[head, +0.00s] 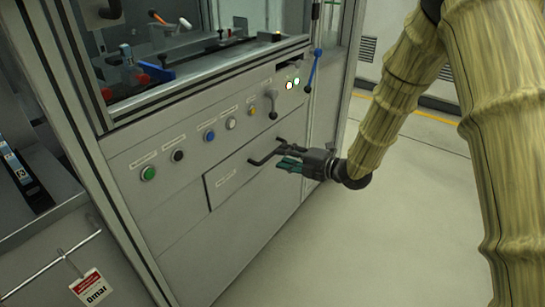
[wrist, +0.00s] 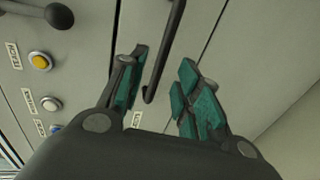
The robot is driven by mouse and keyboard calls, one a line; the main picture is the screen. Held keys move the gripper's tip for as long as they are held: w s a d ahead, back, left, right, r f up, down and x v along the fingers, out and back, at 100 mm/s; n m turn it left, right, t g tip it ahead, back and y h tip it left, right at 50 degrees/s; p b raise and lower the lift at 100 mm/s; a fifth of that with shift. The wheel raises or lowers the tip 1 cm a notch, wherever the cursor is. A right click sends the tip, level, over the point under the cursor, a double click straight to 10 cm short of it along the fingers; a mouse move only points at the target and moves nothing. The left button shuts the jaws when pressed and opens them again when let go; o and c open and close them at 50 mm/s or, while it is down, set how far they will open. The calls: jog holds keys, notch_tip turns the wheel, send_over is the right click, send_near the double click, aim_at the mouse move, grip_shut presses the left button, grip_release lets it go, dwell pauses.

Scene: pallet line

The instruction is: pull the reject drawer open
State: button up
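The reject drawer (head: 228,178) is a grey panel low in the cabinet front, and it looks flush with the face around it. Its label is too small to read. A black bar handle (head: 264,157) stands out from the drawer. My gripper (head: 284,160) is at the right part of this handle, reaching in from the right. In the wrist view, my gripper (wrist: 160,62) is open, with teal pads on both fingers. The handle (wrist: 167,45) shows in the gap between the fingers, nearer the left one. I see no clear contact.
Above the drawer is a row of buttons, including a green one (head: 148,173) and a blue one (head: 209,135), plus a grey lever (head: 271,103). A blue-handled lever (head: 314,70) hangs at the cabinet's right edge. The floor (head: 400,220) to the right is clear.

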aim_at(272, 154)
jog(key=shift+b+x, duration=0.5)
jog(key=shift+x, duration=2.2)
grip_shut()
